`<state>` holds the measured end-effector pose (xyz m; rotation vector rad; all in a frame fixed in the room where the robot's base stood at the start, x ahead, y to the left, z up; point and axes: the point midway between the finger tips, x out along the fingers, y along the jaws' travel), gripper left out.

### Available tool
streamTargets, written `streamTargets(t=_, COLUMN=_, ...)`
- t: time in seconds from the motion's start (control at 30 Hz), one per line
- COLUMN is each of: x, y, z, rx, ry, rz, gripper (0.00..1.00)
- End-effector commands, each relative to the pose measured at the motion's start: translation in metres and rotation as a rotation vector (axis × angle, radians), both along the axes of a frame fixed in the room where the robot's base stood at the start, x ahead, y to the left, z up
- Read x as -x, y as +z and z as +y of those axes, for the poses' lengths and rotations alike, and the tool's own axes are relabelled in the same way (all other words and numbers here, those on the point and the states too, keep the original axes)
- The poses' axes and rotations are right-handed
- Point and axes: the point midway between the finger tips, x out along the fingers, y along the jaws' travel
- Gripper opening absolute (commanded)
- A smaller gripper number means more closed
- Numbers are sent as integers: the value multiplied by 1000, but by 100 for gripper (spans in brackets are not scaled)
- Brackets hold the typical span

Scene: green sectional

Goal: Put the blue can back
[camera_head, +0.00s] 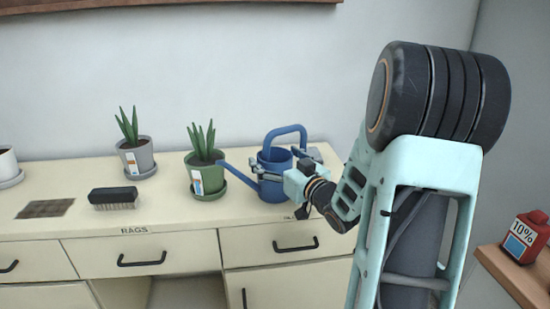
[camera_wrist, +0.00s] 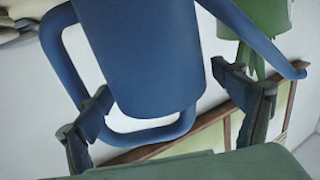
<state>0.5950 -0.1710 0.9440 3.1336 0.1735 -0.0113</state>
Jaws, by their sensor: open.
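The blue can is a watering can (camera_head: 273,188) with a looped handle and a long spout pointing left. It stands upright on the cream counter, right of the green potted plant. My gripper (camera_head: 278,168) reaches it from the right front. In the wrist view the blue can (camera_wrist: 140,55) appears upside down, with its body between the spread fingers of my gripper (camera_wrist: 160,82). The fingers are open, one on each side, and I cannot tell whether either touches it. My gripper hides part of the can's body in the head view.
The green potted plant (camera_head: 207,180) stands close by the spout. A grey potted plant (camera_head: 138,157), a black brush (camera_head: 113,196) and a brown mat (camera_head: 46,209) are further left on the counter (camera_head: 150,214). A red bottle (camera_head: 524,240) stands on a wooden shelf (camera_head: 506,270) at right.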

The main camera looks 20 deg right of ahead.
Motion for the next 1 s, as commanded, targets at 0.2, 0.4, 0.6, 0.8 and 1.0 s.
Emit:
streamTargets(t=0.2, x=0, y=3, z=0, rx=0, ry=0, rz=0, gripper=88)
streamTargets(t=0.4, x=28, y=5, z=-5, rx=1, ry=-4, rz=1, gripper=88)
streamTargets(t=0.6, x=72, y=5, z=-10, rx=0, ry=-4, rz=2, gripper=88)
streamTargets(t=0.8, x=106, y=4, z=-13, rx=-1, ry=-3, rz=0, gripper=88)
streamTargets(t=1.0, x=119, y=4, z=-13, rx=0, ry=0, rz=0, gripper=88)
